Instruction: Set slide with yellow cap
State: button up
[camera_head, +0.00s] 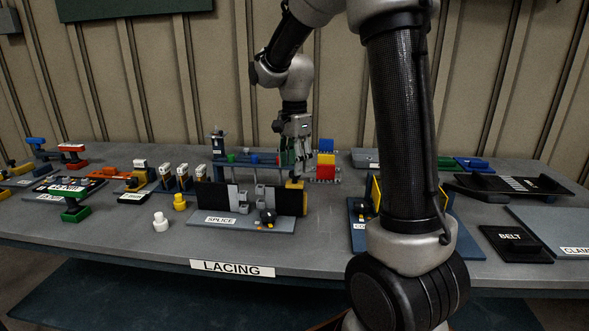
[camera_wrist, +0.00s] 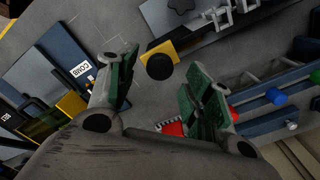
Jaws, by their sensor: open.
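My gripper (camera_head: 299,152) points down over the middle of the table, behind the splice fixture (camera_head: 245,213). In the wrist view my gripper (camera_wrist: 157,72) is open, its green-padded fingers apart with nothing held. A yellow block (camera_head: 295,185) stands at the right end of the splice fixture. The wrist view shows this yellow block (camera_wrist: 174,46) with a round black knob (camera_wrist: 159,67) in line with the gap between the fingertips. I cannot tell for certain whether this is the slide with the yellow cap, nor how far the fingers are from it.
A red, yellow and blue stack (camera_head: 326,166) stands right of my gripper. A blue rack (camera_head: 250,159) with coloured knobs is behind. The comb fixture (camera_wrist: 62,60) has yellow plates. White (camera_head: 160,222) and yellow (camera_head: 180,202) pegs stand left of splice. Bare table lies right of splice.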

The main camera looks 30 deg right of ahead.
jog(key=shift+f, duration=1.1)
grip_shut()
jog(key=shift+w+a, duration=0.55)
jog(key=shift+a, duration=0.25)
jog(key=shift+w+a, duration=0.55)
jog(key=shift+a, duration=0.25)
jog(key=shift+w+a, duration=0.55)
jog(key=shift+a, duration=0.25)
grip_release()
jog(key=shift+w+a, duration=0.1)
jog(key=shift+a, duration=0.05)
notch_tip(320, 180, up, 12)
